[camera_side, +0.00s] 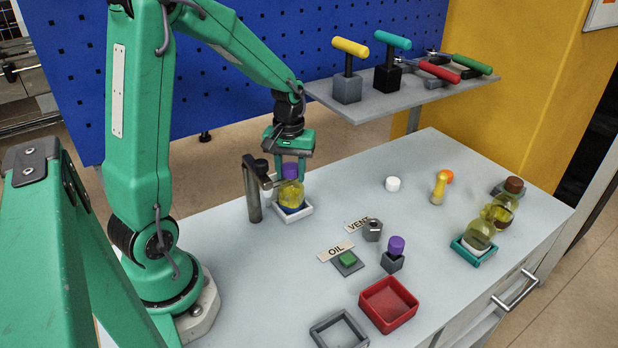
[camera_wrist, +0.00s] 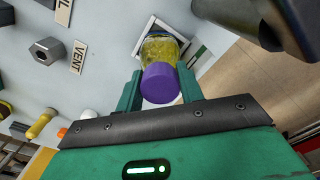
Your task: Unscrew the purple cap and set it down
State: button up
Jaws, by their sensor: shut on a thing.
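The purple cap (camera_side: 290,170) sits on top of a clear jar (camera_side: 291,193) with yellow contents and a blue lower part. The jar stands upright in a white square tray (camera_side: 306,212). My gripper (camera_side: 290,168) points down over the jar, with its fingers on either side of the cap. In the wrist view the purple cap (camera_wrist: 160,83) lies between the two green fingers, which are shut on it. The jar (camera_wrist: 160,49) shows just beyond the cap. I see no clear gap between cap and jar.
A dark post with an arm (camera_side: 254,188) stands close left of the jar. A purple-topped grey block (camera_side: 393,262), a green button (camera_side: 347,259), a hex nut (camera_side: 372,230), a red tray (camera_side: 389,304) and a grey tray (camera_side: 339,331) are in front. Bottles (camera_side: 503,203) stand right.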

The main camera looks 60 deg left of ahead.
jog(key=shift+n, duration=0.4)
jog(key=shift+n, duration=0.6)
jog(key=shift+n, duration=0.8)
jog(key=shift+n, duration=0.3)
jog(key=shift+n, duration=0.6)
jog(key=shift+n, duration=0.9)
